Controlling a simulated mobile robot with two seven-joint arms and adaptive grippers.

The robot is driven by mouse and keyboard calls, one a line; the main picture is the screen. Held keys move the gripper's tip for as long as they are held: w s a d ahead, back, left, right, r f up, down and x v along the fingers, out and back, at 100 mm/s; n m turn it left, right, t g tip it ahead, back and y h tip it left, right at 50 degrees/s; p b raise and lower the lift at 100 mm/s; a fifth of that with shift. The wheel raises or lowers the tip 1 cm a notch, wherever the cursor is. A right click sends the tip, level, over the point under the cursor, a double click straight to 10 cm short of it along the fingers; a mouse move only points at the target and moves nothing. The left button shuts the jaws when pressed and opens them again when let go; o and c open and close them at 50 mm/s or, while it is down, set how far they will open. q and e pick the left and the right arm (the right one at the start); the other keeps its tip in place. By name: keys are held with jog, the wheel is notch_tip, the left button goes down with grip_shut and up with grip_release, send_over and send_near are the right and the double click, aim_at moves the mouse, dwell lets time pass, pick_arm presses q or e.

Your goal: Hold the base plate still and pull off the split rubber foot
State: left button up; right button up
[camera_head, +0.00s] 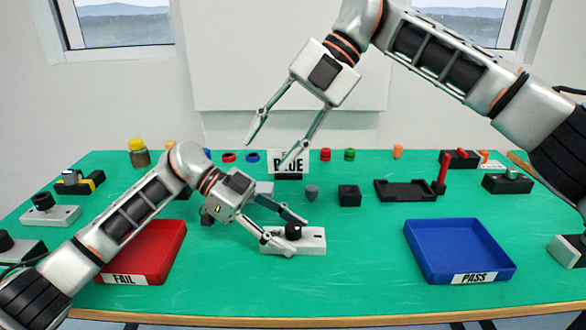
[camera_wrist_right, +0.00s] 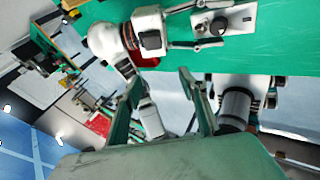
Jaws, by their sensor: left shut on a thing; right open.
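The base plate (camera_head: 312,246) is a pale grey block lying on the green table in front of the middle. A round black piece (camera_head: 293,231), seemingly the rubber foot, sits on its top; I cannot make out a split. My left gripper (camera_head: 292,236) is shut on the plate, with its fingers beside the black piece. In the right wrist view the plate (camera_wrist_right: 243,18) and black piece (camera_wrist_right: 218,26) show at the top. My right gripper (camera_head: 267,157) is open and empty, high above the table, behind the plate. Its spread fingers also show in the right wrist view (camera_wrist_right: 160,78).
A red FAIL tray (camera_head: 174,230) lies left of the plate, a blue PASS tray (camera_head: 458,226) right. Table between plate and blue tray is clear.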

aim_at(293, 226)
pick_arm(q)
jog(key=shift+f, duration=0.25)
pick_arm(e)
jog(key=d+f+h, duration=0.1)
jog(key=f+h, duration=0.1)
jog(key=f, duration=0.3)
jog(key=d+f+m+t+h, duration=0.1)
jog(key=f+h, duration=0.2)
jog(key=f, duration=0.3)
jog(key=d+f+t+h, duration=0.1)
jog(key=f+h, duration=0.1)
jog(key=f, duration=0.4)
jog(key=shift+s+d+m, duration=0.2)
jog(key=shift+s+m, duration=0.1)
jog(key=shift+s, duration=0.05)
jog(key=c, duration=1.1)
jog(key=shift+c, duration=0.2)
jog(key=shift+r, duration=0.15)
